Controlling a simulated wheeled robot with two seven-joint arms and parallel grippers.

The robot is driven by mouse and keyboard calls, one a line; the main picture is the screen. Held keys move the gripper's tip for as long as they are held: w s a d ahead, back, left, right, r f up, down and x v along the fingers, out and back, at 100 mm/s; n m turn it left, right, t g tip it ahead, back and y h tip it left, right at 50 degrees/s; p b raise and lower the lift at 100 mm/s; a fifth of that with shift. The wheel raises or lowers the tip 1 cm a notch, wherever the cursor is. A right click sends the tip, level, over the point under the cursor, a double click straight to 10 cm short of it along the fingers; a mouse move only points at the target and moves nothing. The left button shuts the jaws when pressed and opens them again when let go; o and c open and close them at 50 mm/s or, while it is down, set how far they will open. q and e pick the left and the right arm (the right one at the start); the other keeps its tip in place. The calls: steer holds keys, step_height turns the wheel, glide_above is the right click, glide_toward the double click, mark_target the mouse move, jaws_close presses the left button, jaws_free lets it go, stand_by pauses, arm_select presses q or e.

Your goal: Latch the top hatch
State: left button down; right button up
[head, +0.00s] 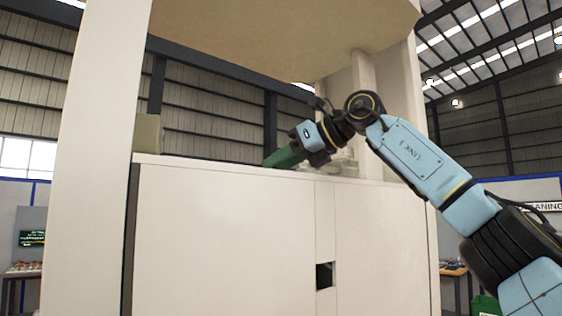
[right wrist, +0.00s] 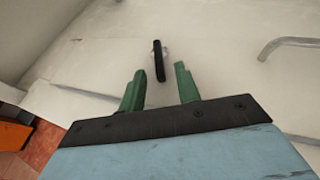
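My right gripper (head: 270,162) reaches over the top edge of the white dispenser cabinet (head: 225,220) in the head view. In the right wrist view its two green fingers (right wrist: 159,70) are spread apart with nothing held between them. A slim black bar, which looks like the latch handle (right wrist: 159,58), sits on a small round base on the pale top surface (right wrist: 100,50). It lies between and just beyond the fingertips, pointing nearly straight away from the gripper. I cannot tell whether the fingers touch it. The hatch's outline is hard to make out. My left gripper is not in view.
A bent grey metal handle (right wrist: 290,43) stands at the right in the right wrist view. Pale uprights (head: 90,130) and a wide overhead panel (head: 280,35) frame the space above the cabinet. A small beige block (head: 147,133) stands at the top's left end.

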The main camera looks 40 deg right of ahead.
jaws_close()
steer(key=shift+s+a+f+h+b, duration=0.15)
steer(key=shift+a+h+b, duration=0.15)
steer(key=shift+b, duration=0.3)
steer(key=m+h+b, duration=0.1)
steer(key=a+m+t+h+b, duration=0.1)
steer(key=b, duration=0.1)
steer(key=shift+s+a+m+h, duration=0.2)
steer(key=shift+a+m+h, duration=0.1)
steer(key=shift+m, duration=0.1)
steer(key=shift+a+m+h+b, duration=0.35)
steer(key=shift+m+h+b, duration=0.2)
steer(key=shift+m+h, duration=0.3)
jaws_free()
